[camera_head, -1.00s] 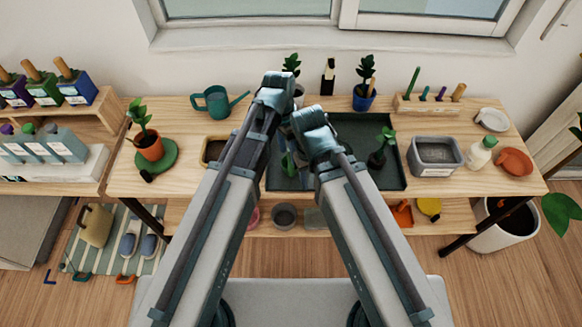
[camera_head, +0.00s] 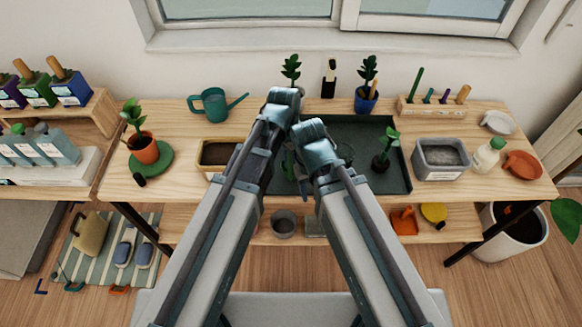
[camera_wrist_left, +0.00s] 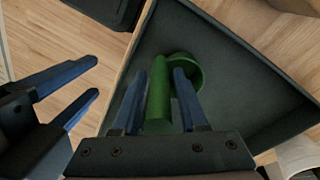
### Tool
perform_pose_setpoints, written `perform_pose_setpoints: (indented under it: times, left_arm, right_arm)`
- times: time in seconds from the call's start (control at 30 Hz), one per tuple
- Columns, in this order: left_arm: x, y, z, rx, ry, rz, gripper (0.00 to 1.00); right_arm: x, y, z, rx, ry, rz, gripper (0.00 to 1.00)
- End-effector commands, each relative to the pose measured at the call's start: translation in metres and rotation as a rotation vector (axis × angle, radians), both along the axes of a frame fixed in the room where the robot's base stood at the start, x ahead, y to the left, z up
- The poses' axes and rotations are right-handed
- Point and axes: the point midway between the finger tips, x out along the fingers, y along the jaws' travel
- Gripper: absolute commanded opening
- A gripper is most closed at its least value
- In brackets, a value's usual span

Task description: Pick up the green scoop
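The green scoop (camera_wrist_left: 159,98) lies in the dark tray (camera_wrist_left: 240,75) in the left wrist view, its round cup at the far end and its handle toward me. My left gripper (camera_wrist_left: 162,71) is open, its blue fingers on either side of the handle. I cannot tell whether they touch it. My right gripper (camera_wrist_left: 96,77) shows at the left of that view, open and empty. In the head view, my arms hide both sets of fingertips and much of the tray (camera_head: 400,180). I cannot make out the scoop surely there.
A seedling (camera_head: 386,150) stands in the tray. A wooden-edged box (camera_head: 215,155) and potted plant (camera_head: 144,148) are to the left. A grey bin (camera_head: 438,158), bottle (camera_head: 487,157) and orange dish (camera_head: 522,165) stand right. A teal watering can (camera_head: 214,103) is behind.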

Motion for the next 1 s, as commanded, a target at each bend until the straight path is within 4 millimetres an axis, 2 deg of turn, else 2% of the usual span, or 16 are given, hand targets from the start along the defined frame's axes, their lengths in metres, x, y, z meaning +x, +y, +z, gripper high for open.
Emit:
perform_pose_setpoints:
  times: [0.03,0.2,0.67,0.87,1.0]
  left_arm:
    - [0.0,0.0,0.0,0.0,0.0,0.0,0.31]
    - [0.0,0.0,0.0,0.0,0.0,0.0,0.01]
    - [0.0,0.0,0.002,0.0,0.0,0.0,0.0]
    - [0.0,0.0,0.015,0.0,0.0,0.0,0.0]
    - [0.0,0.0,0.032,0.0,0.0,0.0,0.0]
  right_arm:
    - [0.0,0.0,0.0,0.0,0.0,0.0,0.5]
    - [0.0,0.0,0.0,0.0,0.0,0.0,0.5]
    - [0.0,0.0,0.002,0.0,0.0,0.0,0.5]
    - [0.0,0.0,0.015,0.0,0.0,0.0,0.5]
    - [0.0,0.0,0.032,0.0,0.0,0.0,0.5]
